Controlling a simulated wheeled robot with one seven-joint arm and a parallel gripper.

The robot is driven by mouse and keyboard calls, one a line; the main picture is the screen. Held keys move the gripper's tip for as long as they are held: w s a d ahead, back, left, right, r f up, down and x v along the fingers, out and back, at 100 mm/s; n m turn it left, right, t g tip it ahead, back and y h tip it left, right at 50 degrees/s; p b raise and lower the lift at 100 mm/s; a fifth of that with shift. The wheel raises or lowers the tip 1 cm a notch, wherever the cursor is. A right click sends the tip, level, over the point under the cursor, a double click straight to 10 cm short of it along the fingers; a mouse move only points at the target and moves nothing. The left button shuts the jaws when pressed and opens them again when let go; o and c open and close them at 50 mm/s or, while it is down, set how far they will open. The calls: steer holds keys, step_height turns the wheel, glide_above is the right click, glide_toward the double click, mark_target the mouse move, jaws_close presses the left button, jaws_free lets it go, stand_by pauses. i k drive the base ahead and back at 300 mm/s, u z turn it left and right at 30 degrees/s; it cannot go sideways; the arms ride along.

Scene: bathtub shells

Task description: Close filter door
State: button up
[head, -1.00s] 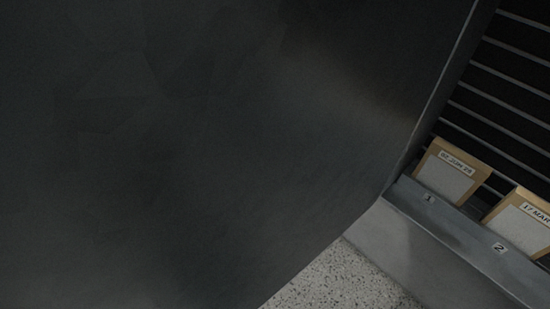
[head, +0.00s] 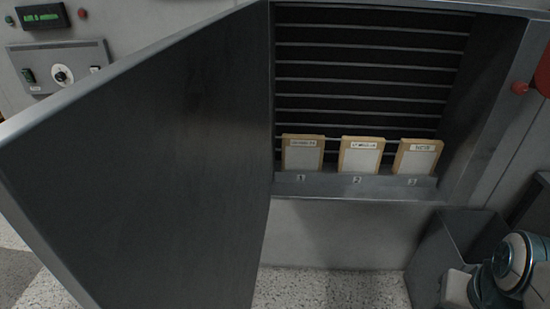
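The filter door (head: 150,160) is a large dark grey metal panel with a lighter rim. It stands wide open, hinged along the left side of the cabinet opening and swung out toward me. Behind the opening are dark horizontal slats (head: 370,70). Three tan-framed filters stand in a row on the sill: filter 1 (head: 302,156), filter 2 (head: 360,158) and filter 3 (head: 417,158). Part of my arm, teal and white, shows at the lower right. My gripper cannot be made out in the frame.
A dark grey open-topped bin (head: 437,250) stands on the floor at the lower right, next to my arm. A control panel with a dial (head: 62,75) and a green display (head: 41,17) are on the wall at left. A red knob (head: 520,88) is right of the opening. Speckled floor shows below.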

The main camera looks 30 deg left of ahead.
mark_target(143, 182)
steer(key=z, duration=1.25)
steer(key=k, duration=1.8)
steer(key=u, duration=1.5)
steer(key=i, duration=0.5)
steer(key=u, duration=0.15)
steer(key=k, duration=0.7)
steer(key=z, duration=0.25)
